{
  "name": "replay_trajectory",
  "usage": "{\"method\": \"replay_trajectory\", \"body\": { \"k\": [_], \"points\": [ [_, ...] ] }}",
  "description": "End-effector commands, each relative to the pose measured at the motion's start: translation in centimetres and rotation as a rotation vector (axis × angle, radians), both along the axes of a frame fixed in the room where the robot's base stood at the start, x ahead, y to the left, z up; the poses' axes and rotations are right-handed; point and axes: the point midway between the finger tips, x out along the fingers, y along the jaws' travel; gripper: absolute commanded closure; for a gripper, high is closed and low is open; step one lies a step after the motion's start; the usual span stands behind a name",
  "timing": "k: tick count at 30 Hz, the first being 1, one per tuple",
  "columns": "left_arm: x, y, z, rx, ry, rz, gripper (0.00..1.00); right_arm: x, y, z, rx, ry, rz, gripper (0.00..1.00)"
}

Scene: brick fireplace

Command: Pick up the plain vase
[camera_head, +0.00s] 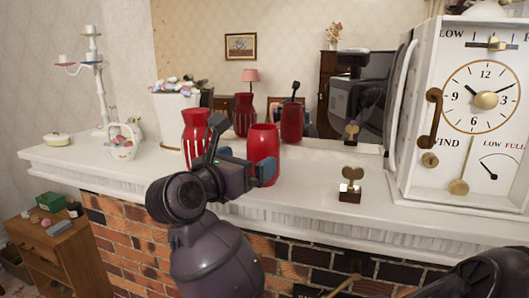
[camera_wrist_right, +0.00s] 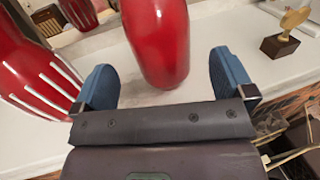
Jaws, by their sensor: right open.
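The plain vase (camera_head: 263,142) is a smooth red vase standing upright on the white mantel (camera_head: 318,180). A second red vase (camera_head: 195,132) with white stripes stands to its left. My right gripper (camera_head: 246,165) is in front of the plain vase, and its wrist hides part of the striped vase. In the right wrist view the plain vase (camera_wrist_right: 158,40) stands just beyond the two blue fingertips, lined up with the gap between them. The gripper is open and empty. The striped vase (camera_wrist_right: 32,70) is close to the left finger. My left gripper is not in view.
A mirror behind reflects the vases and my arm. A white planter (camera_head: 178,112) and small basket (camera_head: 122,148) stand left. A small brass-topped block (camera_head: 351,186) and a large white clock (camera_head: 470,110) stand right. Bricks (camera_head: 130,235) lie below the mantel edge.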

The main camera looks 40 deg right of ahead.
Motion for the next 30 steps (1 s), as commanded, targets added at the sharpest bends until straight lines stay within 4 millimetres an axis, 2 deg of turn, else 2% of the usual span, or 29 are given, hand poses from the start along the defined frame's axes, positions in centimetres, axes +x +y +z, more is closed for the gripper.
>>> {"method": "replay_trajectory", "body": {
  "k": [3, 10, 21, 30],
  "points": [
    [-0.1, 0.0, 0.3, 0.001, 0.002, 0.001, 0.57, 0.2, -1.2, 0.1, -0.002, 0.001, -0.002, 0.00],
    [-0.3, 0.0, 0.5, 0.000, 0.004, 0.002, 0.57, 0.5, -2.4, 0.1, -0.004, 0.002, -0.002, 0.00],
    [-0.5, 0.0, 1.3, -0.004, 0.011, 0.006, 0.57, 1.4, -6.3, 0.0, -0.004, 0.002, -0.001, 0.00],
    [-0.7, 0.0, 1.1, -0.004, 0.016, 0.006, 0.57, 1.5, -6.7, -0.1, -0.001, 0.002, 0.000, 0.00]
  ]
}}
